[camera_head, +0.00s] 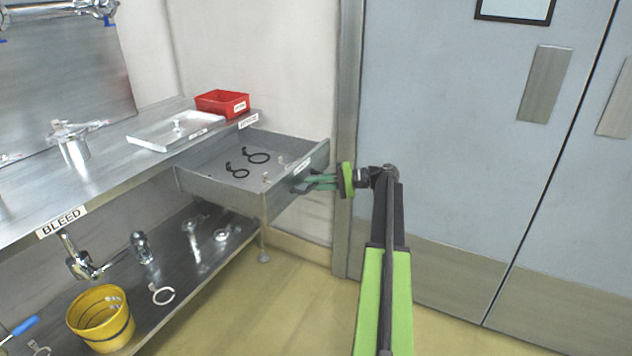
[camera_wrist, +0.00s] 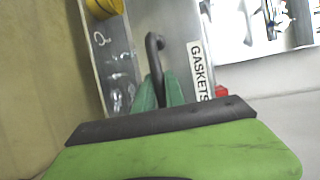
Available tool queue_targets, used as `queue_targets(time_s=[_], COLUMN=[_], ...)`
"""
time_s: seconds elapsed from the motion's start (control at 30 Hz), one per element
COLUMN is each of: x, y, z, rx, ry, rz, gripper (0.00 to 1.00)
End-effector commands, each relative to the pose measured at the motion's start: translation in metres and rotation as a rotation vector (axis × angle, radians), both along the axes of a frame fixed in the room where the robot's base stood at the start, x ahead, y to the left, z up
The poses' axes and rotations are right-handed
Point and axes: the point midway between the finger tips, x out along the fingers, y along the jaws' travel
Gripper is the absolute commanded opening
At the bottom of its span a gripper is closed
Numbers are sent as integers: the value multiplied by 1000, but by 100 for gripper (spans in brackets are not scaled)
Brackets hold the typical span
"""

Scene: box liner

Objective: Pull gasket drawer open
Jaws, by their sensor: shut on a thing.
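The gasket drawer (camera_head: 218,190) is a grey metal drawer under the right end of the steel bench, and it stands pulled out, with its inside showing. Two black ring gaskets (camera_head: 257,156) and a few small fittings lie in it. My gripper (camera_head: 308,184) is at the drawer's front, its green fingers shut on the dark drawer handle. In the wrist view the handle (camera_wrist: 153,55) runs between the fingers (camera_wrist: 158,92), beside the white GASKETS label (camera_wrist: 200,70). The fingers hide part of the handle.
A red bin (camera_head: 222,103) and a shallow metal tray (camera_head: 174,131) stand on the bench above. A yellow bucket (camera_head: 100,318) and several metal fittings are on the lower shelf. Grey double doors (camera_head: 450,120) are at the right. The floor (camera_head: 270,310) before the drawer is clear.

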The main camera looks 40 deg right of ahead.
Motion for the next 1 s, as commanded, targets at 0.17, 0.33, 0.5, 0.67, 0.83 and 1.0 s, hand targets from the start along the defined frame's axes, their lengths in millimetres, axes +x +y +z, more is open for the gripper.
queue_targets(time_s=[0.17, 0.33, 0.5, 0.67, 0.83, 1.0], x=[1, 3, 5, 6, 5, -9], y=[6, 9, 11, 13, 12, -5], z=[0, 0, 0, 0, 0, 6], rx=[1, 1, 0, 0, 0, 0], ry=[1, 0, 1, 1, 1, 1], rz=[12, 15, 17, 18, 18, 14], gripper=[0, 0, 33, 36, 36, 36])
